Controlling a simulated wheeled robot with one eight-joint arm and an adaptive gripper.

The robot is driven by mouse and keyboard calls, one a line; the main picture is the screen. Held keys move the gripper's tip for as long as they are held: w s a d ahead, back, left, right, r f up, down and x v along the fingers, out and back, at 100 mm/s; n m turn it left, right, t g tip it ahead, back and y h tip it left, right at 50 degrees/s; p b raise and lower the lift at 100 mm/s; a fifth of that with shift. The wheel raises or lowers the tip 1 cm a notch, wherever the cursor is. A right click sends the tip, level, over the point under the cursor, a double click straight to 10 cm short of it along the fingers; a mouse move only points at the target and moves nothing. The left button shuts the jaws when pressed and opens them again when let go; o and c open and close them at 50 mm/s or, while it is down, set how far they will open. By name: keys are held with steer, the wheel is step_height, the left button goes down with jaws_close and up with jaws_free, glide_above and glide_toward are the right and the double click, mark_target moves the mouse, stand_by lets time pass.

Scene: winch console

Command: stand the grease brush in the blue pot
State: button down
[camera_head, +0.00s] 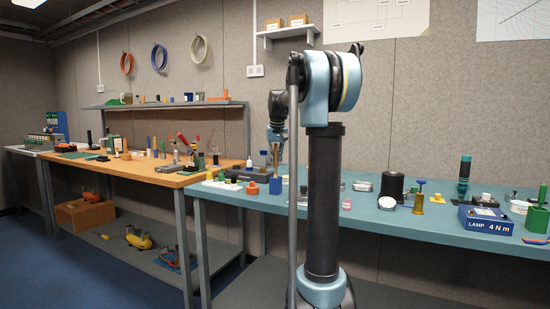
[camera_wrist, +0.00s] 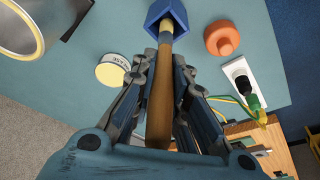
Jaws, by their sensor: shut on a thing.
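The grease brush (camera_wrist: 159,100) has a brown wooden handle and a pale end. My gripper (camera_wrist: 166,72) is shut on its handle in the wrist view. The blue pot (camera_wrist: 180,14) is at the top of that view, and the brush's pale end overlaps its opening. I cannot tell whether the end is inside or just above it. In the head view the blue pot (camera_head: 275,187) stands on the teal bench, with my gripper (camera_head: 275,145) above it. The brush is small there and hard to make out.
A round tin (camera_wrist: 113,70) and an orange knob-shaped piece (camera_wrist: 221,40) stand near the pot. A white tray (camera_wrist: 242,80) with a green-and-black item is at the right of the wrist view. A large metal cylinder (camera_wrist: 37,28) is at the left. The teal bench (camera_wrist: 75,85) has bare room between.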

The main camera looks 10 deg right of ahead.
steer(key=shift+f, duration=1.65)
steer(key=c, duration=1.5)
jaws_free()
steer(key=shift+s, duration=0.1)
steer(key=v, duration=1.1)
steer(key=shift+s+r, duration=0.1)
steer(key=shift+r, duration=0.3)
